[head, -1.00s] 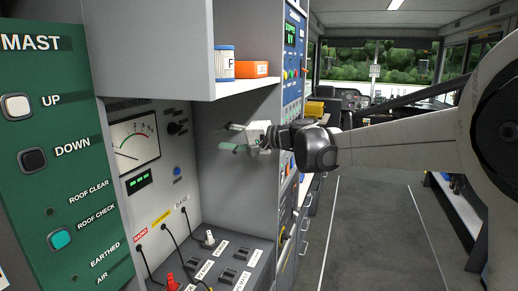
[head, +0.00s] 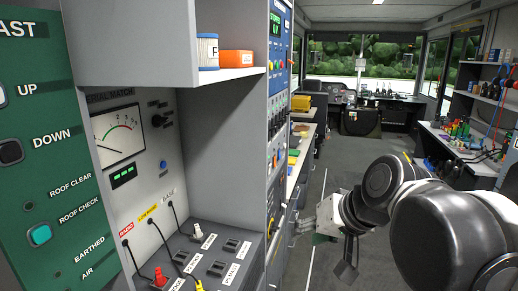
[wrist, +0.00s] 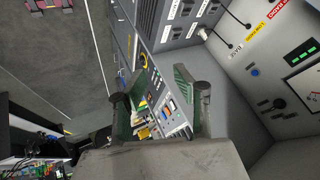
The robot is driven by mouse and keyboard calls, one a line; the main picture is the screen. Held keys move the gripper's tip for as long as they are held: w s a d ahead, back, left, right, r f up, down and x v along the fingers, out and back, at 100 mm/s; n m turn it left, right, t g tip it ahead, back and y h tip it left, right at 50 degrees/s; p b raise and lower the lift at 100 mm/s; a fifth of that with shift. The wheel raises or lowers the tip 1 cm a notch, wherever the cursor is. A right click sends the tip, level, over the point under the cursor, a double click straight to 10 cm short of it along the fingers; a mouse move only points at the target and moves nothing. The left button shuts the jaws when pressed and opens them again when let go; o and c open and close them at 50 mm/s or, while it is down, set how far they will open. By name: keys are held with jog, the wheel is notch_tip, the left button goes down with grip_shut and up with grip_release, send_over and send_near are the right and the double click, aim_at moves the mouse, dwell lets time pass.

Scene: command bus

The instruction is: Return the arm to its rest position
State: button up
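My arm reaches in from the lower right in the head view, its large dark joints close to the camera and bent. My gripper (head: 322,243) hangs low over the aisle floor, beside the front of the cabinets on the left. In the wrist view my gripper (wrist: 155,85) shows two green-padded fingers standing apart with nothing between them. It is open and empty. It touches nothing that I can see.
A green mast panel (head: 45,160) and an instrument cabinet with a meter (head: 118,134) stand at left. The aisle floor (head: 375,155) is clear; a cluttered bench (head: 470,165) stands at right.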

jog(key=s+d+f+h, duration=0.4)
jog(key=s+d+f, duration=0.4)
jog(key=s+d, duration=0.2)
jog(key=shift+a, duration=0.1)
jog(key=shift+c, duration=0.3)
dwell(1.2)
